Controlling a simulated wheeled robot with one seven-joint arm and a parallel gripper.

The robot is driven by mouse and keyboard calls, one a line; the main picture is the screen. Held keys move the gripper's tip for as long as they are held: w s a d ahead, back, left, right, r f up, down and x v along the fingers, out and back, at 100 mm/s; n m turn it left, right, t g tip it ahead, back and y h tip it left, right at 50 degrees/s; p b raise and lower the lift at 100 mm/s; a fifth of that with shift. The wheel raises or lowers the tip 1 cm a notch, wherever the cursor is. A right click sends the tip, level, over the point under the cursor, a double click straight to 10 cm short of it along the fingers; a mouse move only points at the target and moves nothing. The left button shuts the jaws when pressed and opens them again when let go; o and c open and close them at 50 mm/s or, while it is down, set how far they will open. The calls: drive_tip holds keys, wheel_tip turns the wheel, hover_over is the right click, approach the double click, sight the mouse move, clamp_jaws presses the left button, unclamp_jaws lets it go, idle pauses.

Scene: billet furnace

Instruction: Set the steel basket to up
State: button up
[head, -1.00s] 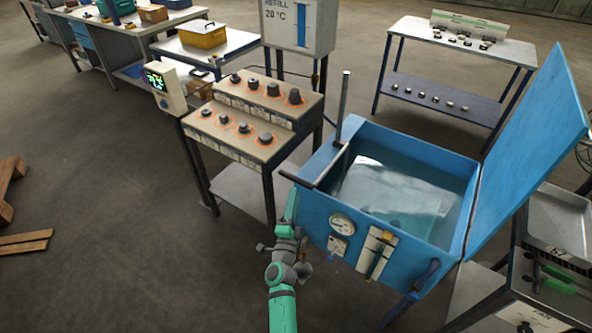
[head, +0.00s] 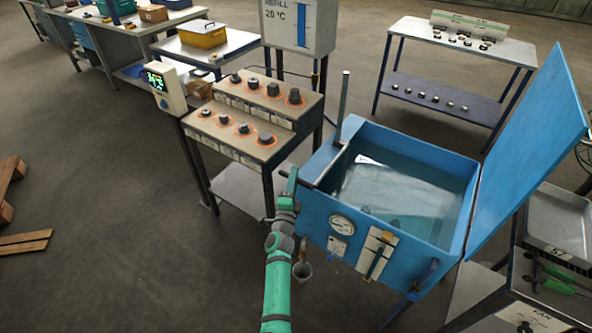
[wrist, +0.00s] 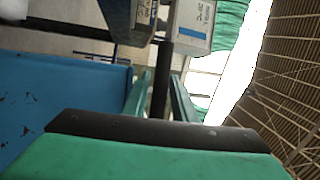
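The blue tank (head: 318,213) stands with its lid up and clear water inside. The steel basket cannot be made out for certain; only vague dark shapes show under the water. An upright grey post (head: 344,100) rises at the tank's back left corner. A dark handle bar (head: 325,168) runs from near the post along the left rim. My gripper (head: 292,178) is at the bar's left, outer end and hides part of it. In the wrist view, my gripper's two green fingers (wrist: 161,92) stand apart, with a dark bar (wrist: 164,65) between them; contact is unclear.
A knob console (head: 250,115) stands close to the left of the tank. The raised blue lid (head: 530,150) leans on the right, with a side table and tray (head: 560,220) beyond it.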

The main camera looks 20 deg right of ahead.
drive_tip(key=shift+x, duration=1.75)
clamp_jaws()
